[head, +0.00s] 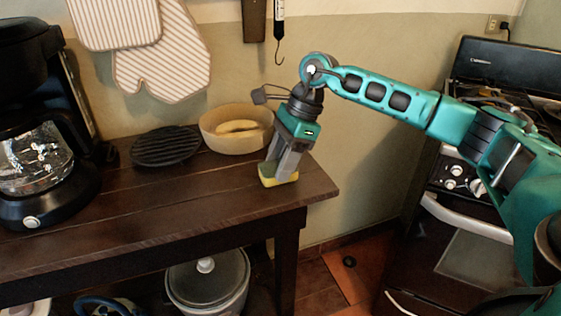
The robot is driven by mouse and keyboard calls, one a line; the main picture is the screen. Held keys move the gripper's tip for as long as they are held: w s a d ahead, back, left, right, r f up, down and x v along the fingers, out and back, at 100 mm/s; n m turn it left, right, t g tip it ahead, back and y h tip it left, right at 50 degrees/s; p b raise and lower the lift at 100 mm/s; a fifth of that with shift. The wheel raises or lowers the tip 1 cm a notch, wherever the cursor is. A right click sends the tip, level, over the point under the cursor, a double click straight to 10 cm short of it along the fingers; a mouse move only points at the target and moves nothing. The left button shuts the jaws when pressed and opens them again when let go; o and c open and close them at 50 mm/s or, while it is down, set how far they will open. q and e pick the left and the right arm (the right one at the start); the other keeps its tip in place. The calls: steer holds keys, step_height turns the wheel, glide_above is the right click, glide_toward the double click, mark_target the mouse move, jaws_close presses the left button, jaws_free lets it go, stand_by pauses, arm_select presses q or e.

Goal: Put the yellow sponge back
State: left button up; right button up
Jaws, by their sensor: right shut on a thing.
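The yellow sponge (279,180) is at the right end of the dark wooden table (190,213), near its front right corner. My right gripper (283,172) points down and is shut on the sponge. The fingers hide the sponge's upper middle. The sponge is at the tabletop; I cannot tell whether it touches the wood. My left gripper is not in view.
A beige bowl (222,142) with a yellow item stands just behind my right gripper. A black round trivet (166,146) and a coffee maker (40,180) are further left. A stove (478,200) stands at right. The table's front middle is clear.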

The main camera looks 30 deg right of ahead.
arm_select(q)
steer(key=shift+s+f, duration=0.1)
arm_select(e)
steer(key=shift+f, duration=0.2)
steer(key=o, duration=0.9)
steer(key=shift+r, duration=0.1)
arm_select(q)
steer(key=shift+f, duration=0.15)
arm_select(e)
steer(key=shift+o, duration=0.2)
steer(key=shift+r, duration=0.15)
arm_select(q)
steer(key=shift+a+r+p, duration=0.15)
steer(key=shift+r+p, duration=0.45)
steer(key=shift+p, duration=0.25)
arm_select(e)
steer(key=v, duration=1.2)
